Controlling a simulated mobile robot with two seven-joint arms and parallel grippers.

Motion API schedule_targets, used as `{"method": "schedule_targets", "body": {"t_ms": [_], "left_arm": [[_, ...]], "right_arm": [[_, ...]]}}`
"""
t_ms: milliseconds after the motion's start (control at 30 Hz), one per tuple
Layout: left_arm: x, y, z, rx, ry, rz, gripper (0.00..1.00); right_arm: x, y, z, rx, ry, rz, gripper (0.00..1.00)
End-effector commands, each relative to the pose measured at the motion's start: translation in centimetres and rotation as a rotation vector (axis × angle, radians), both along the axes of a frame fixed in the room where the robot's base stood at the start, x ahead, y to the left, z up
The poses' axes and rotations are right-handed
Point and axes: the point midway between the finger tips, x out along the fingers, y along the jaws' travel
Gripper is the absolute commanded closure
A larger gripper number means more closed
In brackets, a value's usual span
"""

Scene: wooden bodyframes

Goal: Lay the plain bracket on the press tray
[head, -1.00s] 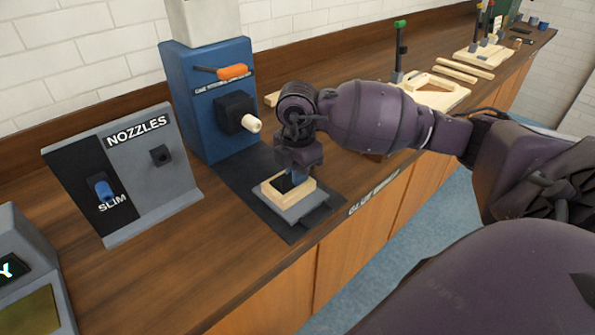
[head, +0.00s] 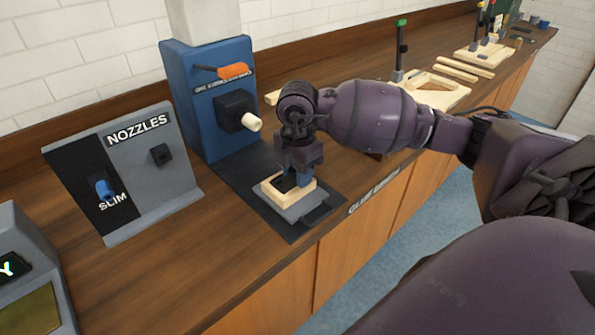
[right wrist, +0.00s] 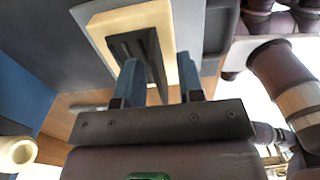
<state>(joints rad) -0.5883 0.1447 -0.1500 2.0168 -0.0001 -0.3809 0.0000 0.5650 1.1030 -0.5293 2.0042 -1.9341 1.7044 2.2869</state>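The press tray (head: 301,210) is a grey plate on a dark base in front of the blue press. A pale wooden piece (head: 272,197) lies on it, also in the right wrist view (right wrist: 98,28). A dark piece with an upright flange, apparently the plain bracket (right wrist: 128,44), rests on the wood. My right gripper (head: 294,183) is directly above, pointing down. In the right wrist view its two blue fingers (right wrist: 160,82) stand apart on either side of the dark flange, with gaps visible. My left gripper is not in view.
The blue press (head: 205,110) with an orange lever and a pale nozzle stands just behind the tray. A grey nozzle rack (head: 150,190) stands to the left. Wooden fixtures (head: 435,92) lie farther right along the bench. The counter's front edge is close to the tray.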

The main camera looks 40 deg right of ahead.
Motion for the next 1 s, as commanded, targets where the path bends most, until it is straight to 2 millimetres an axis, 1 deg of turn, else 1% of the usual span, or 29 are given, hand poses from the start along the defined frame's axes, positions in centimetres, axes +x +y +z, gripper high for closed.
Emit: {"method": "schedule_targets", "body": {"t_ms": [167, 400, 500, 600, 767, 1000], "left_arm": [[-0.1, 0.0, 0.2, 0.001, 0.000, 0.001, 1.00], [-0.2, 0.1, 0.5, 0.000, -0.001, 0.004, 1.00], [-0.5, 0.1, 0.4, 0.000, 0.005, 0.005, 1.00], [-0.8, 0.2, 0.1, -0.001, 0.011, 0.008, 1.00], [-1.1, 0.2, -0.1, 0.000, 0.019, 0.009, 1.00], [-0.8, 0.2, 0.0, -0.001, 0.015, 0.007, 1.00]], "right_arm": [[0.1, 0.0, 2.5, 0.000, -0.005, -0.001, 0.65], [0.1, 0.0, 7.1, -0.001, -0.006, 0.001, 0.65], [0.1, 0.0, 8.6, -0.001, -0.005, 0.000, 0.65], [0.1, 0.0, 9.8, 0.000, -0.003, 0.000, 0.65], [0.0, 0.0, 10.7, -0.001, -0.001, 0.000, 0.65], [0.0, 0.0, 10.9, 0.000, 0.000, 0.000, 0.65]]}}
